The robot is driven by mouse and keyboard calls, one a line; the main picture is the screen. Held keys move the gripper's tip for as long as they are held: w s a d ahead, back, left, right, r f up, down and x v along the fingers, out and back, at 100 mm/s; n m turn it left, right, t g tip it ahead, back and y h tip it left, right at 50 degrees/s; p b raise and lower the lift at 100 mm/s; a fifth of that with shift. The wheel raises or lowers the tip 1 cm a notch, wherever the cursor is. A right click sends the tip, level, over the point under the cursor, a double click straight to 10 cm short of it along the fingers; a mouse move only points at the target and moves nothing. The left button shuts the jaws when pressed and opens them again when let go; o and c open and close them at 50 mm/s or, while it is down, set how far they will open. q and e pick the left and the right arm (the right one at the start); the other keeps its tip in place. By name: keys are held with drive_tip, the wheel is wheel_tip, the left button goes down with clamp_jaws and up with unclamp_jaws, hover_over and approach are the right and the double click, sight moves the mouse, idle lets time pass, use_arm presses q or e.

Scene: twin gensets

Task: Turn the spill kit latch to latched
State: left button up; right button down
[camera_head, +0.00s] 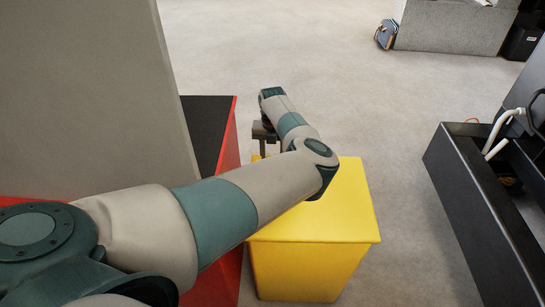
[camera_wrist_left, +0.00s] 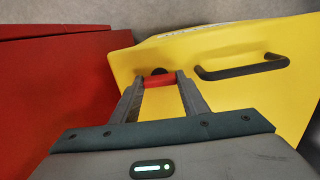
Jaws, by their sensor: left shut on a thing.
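The spill kit is a yellow box (camera_head: 310,270) standing on the floor; its yellow face also fills the right of the left wrist view (camera_wrist_left: 235,100). A red latch bar (camera_wrist_left: 159,80) with a dark round pivot behind it sits on that face, lying roughly level in the left wrist view. My left gripper (camera_wrist_left: 158,86) is shut on the red latch bar, one finger at each end. In the head view my left gripper (camera_head: 267,145) is at the far side of the box, and my arm hides the latch there. My right gripper is not in view.
A black bar handle (camera_wrist_left: 243,67) is fixed on the yellow face right of the latch. A red unit with a dark top (camera_head: 207,125) stands close on the left. A black open-topped trough (camera_head: 480,210) with hoses is on the right. Grey floor lies between.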

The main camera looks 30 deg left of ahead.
use_arm(q)
drive_tip(key=shift+r+m, duration=0.1)
drive_tip(key=shift+m, duration=0.4)
drive_tip(key=shift+m+p, duration=0.4)
drive_tip(key=shift+m, duration=0.7)
drive_tip(key=shift+m+p, duration=0.3)
drive_tip(key=shift+m, duration=0.2)
drive_tip(key=m+p, duration=0.2)
drive_tip(key=m, duration=0.2)
drive_tip(key=shift+r+m, duration=0.1)
drive_tip(key=shift+m, duration=0.2)
drive_tip(key=m+p, duration=0.1)
drive_tip(key=m, duration=0.1)
drive_tip(key=shift+m+p, duration=0.3)
drive_tip(key=shift+p, duration=0.05)
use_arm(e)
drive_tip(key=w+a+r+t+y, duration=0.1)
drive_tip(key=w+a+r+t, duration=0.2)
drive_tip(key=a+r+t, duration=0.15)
use_arm(q)
drive_tip(key=m+p, duration=0.4)
drive_tip(key=m, duration=0.2)
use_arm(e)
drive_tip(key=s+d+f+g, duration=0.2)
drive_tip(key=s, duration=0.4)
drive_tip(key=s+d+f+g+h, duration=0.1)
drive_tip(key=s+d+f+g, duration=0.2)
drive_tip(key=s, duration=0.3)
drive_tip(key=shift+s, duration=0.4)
